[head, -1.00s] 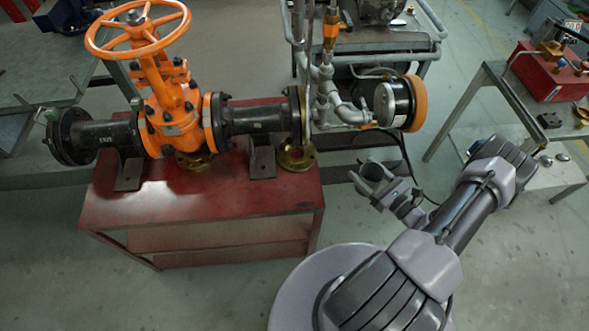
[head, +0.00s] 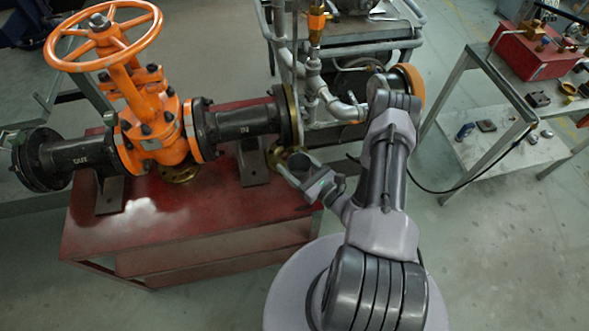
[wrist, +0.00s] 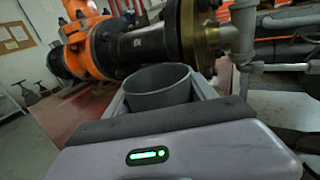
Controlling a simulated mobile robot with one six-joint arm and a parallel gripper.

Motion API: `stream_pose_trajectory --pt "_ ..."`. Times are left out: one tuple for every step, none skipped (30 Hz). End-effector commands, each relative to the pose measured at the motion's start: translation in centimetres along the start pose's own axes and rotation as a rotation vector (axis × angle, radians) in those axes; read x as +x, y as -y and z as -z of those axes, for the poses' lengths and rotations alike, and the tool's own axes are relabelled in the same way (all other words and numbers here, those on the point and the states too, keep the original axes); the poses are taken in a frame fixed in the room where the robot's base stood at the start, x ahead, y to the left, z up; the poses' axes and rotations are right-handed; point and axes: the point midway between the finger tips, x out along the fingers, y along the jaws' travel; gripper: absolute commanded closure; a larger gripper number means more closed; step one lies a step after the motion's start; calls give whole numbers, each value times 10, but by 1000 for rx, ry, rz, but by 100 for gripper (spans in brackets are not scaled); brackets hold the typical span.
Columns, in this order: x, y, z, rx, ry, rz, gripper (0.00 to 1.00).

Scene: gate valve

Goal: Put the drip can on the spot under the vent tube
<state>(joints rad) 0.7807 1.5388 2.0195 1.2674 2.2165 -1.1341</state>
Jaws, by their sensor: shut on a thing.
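The drip can (wrist: 158,98) is a grey, open-topped round cup in the wrist view. It sits between the two fingers of my gripper (head: 312,180), which is shut on it. The can looks roughly upright and its inside looks empty. In the head view my gripper is by the right end of the red bench, near the brass flange (head: 283,158). Thin vertical pipework (head: 290,75), which may include the vent tube, rises beside the valve's right flange. I cannot make out the spot under it.
The orange gate valve (head: 152,125) with its handwheel (head: 103,38) stands on the red bench (head: 185,215). A side table (head: 500,150) with small parts stands at right. Open floor lies between.

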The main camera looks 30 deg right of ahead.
Motion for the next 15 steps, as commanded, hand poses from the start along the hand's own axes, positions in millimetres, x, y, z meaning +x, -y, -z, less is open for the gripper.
stream_pose_trajectory --pt "-1 1 19 1 0 1 79" --pt "-1 1 25 1 0 1 79" --pt "-1 1 29 1 0 1 85" --pt "-1 1 29 1 0 1 86" --pt "-1 1 28 1 0 1 86" --pt "-1 1 26 1 0 1 86" --pt "-1 1 26 1 0 1 86" --pt "-1 1 25 1 0 1 86" --pt "-1 1 25 1 0 1 29" --pt "-1 1 25 1 0 1 24" --pt "-1 1 25 1 0 1 18" --pt "-1 1 25 1 0 1 13" --pt "-1 1 25 1 0 1 13" --pt "-1 1 25 1 0 1 13" --pt "-1 1 25 1 0 0 13"
